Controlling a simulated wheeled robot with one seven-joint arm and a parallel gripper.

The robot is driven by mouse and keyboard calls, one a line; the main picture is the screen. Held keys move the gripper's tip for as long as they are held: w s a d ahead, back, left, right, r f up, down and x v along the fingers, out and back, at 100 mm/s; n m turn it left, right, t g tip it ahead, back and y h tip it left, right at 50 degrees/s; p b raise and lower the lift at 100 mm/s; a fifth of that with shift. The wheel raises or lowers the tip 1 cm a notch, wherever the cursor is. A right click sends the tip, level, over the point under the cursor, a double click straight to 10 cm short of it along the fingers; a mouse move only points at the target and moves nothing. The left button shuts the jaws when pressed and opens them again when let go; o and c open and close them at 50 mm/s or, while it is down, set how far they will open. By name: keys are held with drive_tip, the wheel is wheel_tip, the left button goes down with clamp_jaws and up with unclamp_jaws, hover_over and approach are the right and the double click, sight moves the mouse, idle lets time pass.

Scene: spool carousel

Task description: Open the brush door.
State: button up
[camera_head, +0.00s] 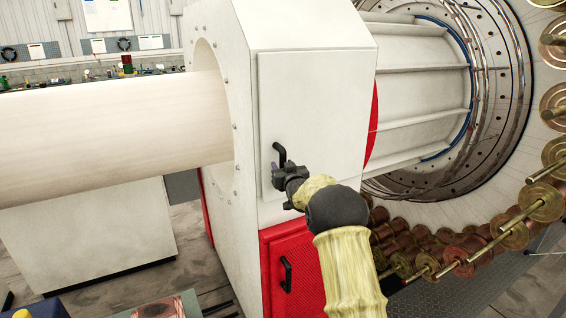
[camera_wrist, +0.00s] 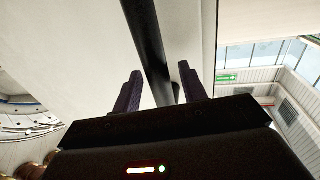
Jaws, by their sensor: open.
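The white door panel (camera_head: 315,110) on the front of the white machine housing sits flush and looks shut. Its black bar handle (camera_head: 280,154) is near the door's lower left. My gripper (camera_head: 277,172) is at the handle's lower end, partly hiding it from the head view. In the wrist view my gripper (camera_wrist: 160,72) has its two dark fingers apart, with the black handle bar (camera_wrist: 150,45) running between them. The fingers are not closed on the bar. Whether either finger touches it, I cannot tell.
Below is a red mesh door (camera_head: 305,270) with its own black handle (camera_head: 286,274). A thick pale roll (camera_head: 110,135) enters the housing from the left. The large carousel with copper spools (camera_head: 540,203) stands at the right, near my arm.

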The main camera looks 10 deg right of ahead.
drive_tip(key=shift+w, duration=0.35)
drive_tip(key=shift+c, duration=0.4)
clamp_jaws()
drive_tip(key=shift+s, duration=0.1)
